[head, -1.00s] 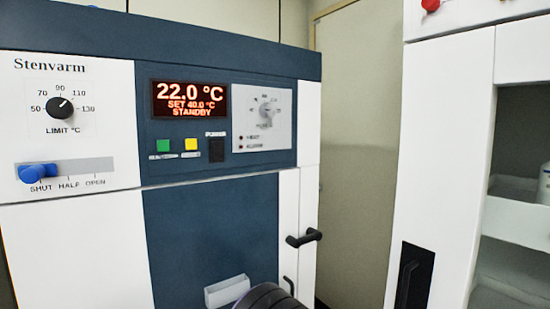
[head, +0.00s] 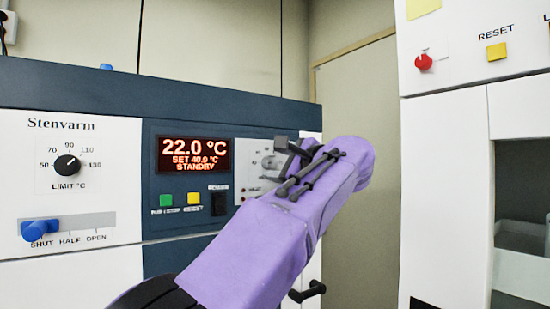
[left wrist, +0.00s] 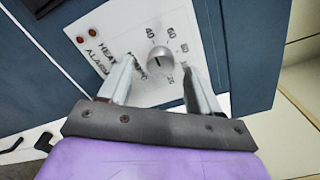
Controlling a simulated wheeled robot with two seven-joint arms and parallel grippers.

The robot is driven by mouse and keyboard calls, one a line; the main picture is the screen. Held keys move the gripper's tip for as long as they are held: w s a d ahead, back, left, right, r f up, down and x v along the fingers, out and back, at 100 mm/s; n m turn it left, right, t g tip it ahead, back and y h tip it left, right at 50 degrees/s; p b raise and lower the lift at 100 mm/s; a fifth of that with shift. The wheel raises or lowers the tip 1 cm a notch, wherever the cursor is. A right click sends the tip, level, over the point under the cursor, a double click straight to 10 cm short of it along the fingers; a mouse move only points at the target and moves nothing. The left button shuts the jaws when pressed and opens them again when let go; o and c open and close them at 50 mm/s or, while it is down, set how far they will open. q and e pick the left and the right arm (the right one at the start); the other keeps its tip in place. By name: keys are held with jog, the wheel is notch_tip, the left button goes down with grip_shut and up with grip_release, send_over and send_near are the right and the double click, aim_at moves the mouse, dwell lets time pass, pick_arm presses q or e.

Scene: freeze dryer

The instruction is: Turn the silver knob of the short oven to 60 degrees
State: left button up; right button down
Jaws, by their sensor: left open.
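The silver knob (head: 270,161) sits on a white dial panel (head: 252,176) at the right of the oven's blue front. My purple left arm partly covers this panel in the head view. In the left wrist view the silver knob (left wrist: 159,58) shows whole, with a dark pointer line and numbers around it. My left gripper (left wrist: 157,78) is open, its fingers on either side just short of the knob, which is not gripped. The oven display (head: 194,154) reads 22.0 °C, SET 40.0 °C, STANDBY. My right gripper is out of view.
A black LIMIT knob (head: 67,165) and a blue slide handle (head: 40,230) at SHUT are on the left panel. Green (head: 166,201) and yellow (head: 194,199) buttons lie below the display. A white cabinet (head: 445,180) stands at the right.

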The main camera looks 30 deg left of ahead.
aim_at(270, 163)
pick_arm(q)
jog(key=shift+p+x, duration=0.35)
jog(key=shift+x, duration=0.8)
jog(key=shift+w+a, duration=0.15)
jog(key=shift+a, duration=0.05)
jog(key=shift+c, duration=0.3)
